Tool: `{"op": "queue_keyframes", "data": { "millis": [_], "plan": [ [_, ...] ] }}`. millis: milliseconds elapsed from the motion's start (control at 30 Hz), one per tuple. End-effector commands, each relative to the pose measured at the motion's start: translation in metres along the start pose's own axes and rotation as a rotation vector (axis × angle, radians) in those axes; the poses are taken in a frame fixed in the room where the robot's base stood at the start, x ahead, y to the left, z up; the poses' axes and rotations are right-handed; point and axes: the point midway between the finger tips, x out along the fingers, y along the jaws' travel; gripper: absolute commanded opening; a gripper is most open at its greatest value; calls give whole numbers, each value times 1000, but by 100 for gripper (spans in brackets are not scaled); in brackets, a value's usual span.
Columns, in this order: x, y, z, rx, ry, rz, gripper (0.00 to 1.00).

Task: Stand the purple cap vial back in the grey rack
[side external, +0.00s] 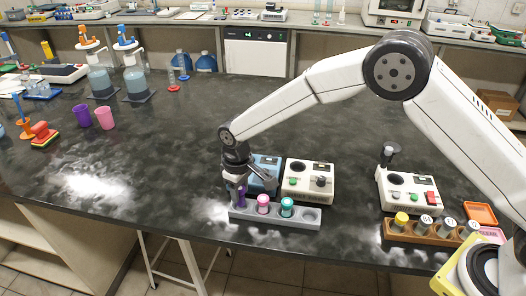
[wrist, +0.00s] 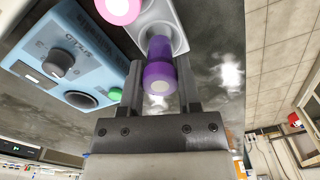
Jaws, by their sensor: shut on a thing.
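The purple cap vial (wrist: 158,76) is between the two fingers of my gripper (wrist: 160,88) in the wrist view, with its cap toward the camera. My gripper (side external: 238,192) shows in the side view at the left end of the grey rack (side external: 275,220), shut on the vial. Only a little of the purple vial (side external: 242,191) shows there, beside the fingers. The vial is upright at the rack's left end slot; I cannot tell how deep it sits. The grey rack (wrist: 181,33) also shows behind the vial in the wrist view.
A pink cap vial (side external: 263,203) and a teal cap vial (side external: 287,206) stand in the rack; its right end hole is empty. A blue device (side external: 266,167) and a cream device (side external: 308,180) stand close behind. A brown rack (side external: 434,233) with several vials is to the right.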

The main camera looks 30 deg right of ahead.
Motion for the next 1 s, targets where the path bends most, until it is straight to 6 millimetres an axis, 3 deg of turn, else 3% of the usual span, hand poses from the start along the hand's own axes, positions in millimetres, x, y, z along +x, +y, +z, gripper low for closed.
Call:
{"op": "queue_keyframes", "data": {
  "millis": [1000],
  "plan": [
    [8, 0, 0, 0, 1, 0, 0]
  ]
}}
